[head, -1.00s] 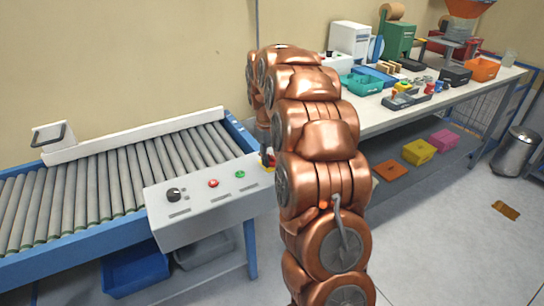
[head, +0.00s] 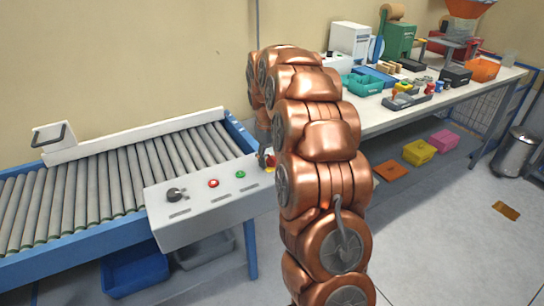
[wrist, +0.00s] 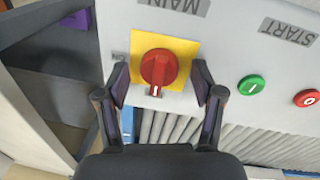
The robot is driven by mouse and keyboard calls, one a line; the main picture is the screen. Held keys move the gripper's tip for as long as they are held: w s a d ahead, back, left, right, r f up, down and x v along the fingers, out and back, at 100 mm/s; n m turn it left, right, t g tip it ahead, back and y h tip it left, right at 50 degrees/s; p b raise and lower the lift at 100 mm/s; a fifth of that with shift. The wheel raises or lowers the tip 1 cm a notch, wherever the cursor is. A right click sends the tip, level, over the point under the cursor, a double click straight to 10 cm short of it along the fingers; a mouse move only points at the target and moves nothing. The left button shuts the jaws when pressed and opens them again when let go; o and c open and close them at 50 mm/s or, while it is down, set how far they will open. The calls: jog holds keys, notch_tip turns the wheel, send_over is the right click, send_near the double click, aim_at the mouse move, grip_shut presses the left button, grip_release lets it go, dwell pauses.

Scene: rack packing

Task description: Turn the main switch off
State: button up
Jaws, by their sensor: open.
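The main switch is a red rotary knob (wrist: 158,70) on a yellow square plate (wrist: 185,48), under a label reading MAIN in the wrist view. The white mark on its handle points toward the bottom of that picture. My gripper (wrist: 161,68) is open, with one finger on each side of the knob. I cannot tell whether either finger touches it. In the head view, a bit of the red knob (head: 271,160) shows at the panel's right end. My arm hides most of the switch there, and the fingers cannot be made out.
The grey control panel (head: 205,222) also carries a black selector (head: 174,195), a red button (head: 213,183) and a green button (head: 240,174). A roller conveyor (head: 100,180) lies behind it. A workbench (head: 385,118) with bins stands at the right.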

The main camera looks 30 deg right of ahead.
aim_at(269, 161)
notch_tip(269, 161, up, 12)
jog(key=a, duration=0.1)
dwell(0.7)
jog(key=shift+s+a, duration=0.1)
dwell(0.3)
